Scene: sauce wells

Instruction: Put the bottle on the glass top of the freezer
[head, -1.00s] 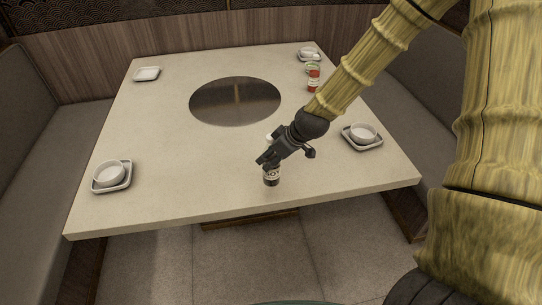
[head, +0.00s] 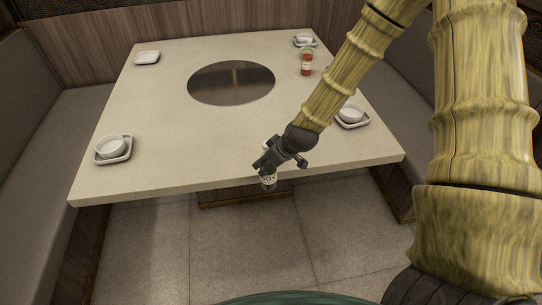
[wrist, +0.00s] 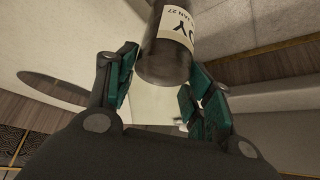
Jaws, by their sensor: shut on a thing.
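A dark bottle (head: 268,182) with a pale label hangs below my gripper (head: 268,167), just off the front edge of the table in the head view. In the wrist view the bottle (wrist: 166,62) is between the two green-padded fingers of my gripper (wrist: 160,85), and black lettering shows on its label. My gripper is shut on it. The upper part of the bottle is cut off in the wrist view and partly hidden by my fingers in the head view. No freezer with a glass top is seen in these views.
The pale table (head: 180,150) has a dark round plate (head: 231,83) in its middle. A white bowl on a tray (head: 113,149) is at front left, another (head: 351,115) at right. A red bottle (head: 306,66) stands at back right. Grey benches (head: 50,130) flank the table; the floor in front is clear.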

